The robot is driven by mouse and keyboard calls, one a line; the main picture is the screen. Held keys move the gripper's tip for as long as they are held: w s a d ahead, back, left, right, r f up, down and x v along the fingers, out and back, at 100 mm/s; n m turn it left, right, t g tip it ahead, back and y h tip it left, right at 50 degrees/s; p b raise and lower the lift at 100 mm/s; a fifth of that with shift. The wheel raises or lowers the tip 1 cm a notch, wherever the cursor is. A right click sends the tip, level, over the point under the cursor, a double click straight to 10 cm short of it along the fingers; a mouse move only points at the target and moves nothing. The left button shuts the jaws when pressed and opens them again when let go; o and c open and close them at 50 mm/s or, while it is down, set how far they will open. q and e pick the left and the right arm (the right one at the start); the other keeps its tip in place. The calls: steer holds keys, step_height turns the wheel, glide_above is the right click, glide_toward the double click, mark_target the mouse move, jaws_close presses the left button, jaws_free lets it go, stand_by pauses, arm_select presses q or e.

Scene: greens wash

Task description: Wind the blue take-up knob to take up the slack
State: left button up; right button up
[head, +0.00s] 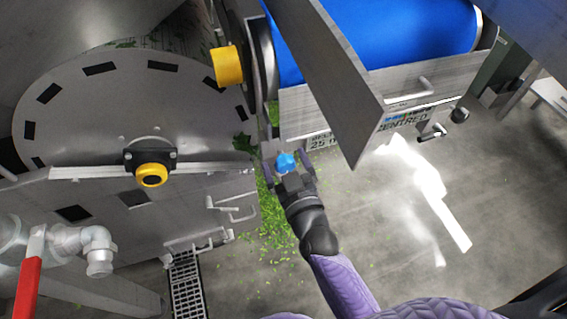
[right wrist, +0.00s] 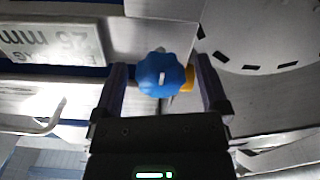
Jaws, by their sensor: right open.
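The blue take-up knob (head: 286,162) is a small lobed knob at the lower left corner of the conveyor frame in the head view. In the right wrist view the knob (right wrist: 161,75) shows face-on with a short white mark on it. My right gripper (head: 284,165) is open, with one finger on each side of the knob. In the right wrist view the fingers (right wrist: 163,88) stand apart from the knob, with a gap on both sides. My left gripper is not in view.
The blue conveyor belt (head: 375,35) runs above the knob, with a grey metal plate (head: 330,75) standing out close by. A steel drum housing (head: 120,110) is at left, with a red-handled valve (head: 30,275). Scattered greens (head: 265,220) and a drain grate (head: 187,285) lie on the floor.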

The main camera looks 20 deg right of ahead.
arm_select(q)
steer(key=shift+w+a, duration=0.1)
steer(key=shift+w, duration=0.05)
arm_select(e)
steer(key=shift+w, duration=0.2)
steer(key=shift+c, duration=0.6)
jaws_close()
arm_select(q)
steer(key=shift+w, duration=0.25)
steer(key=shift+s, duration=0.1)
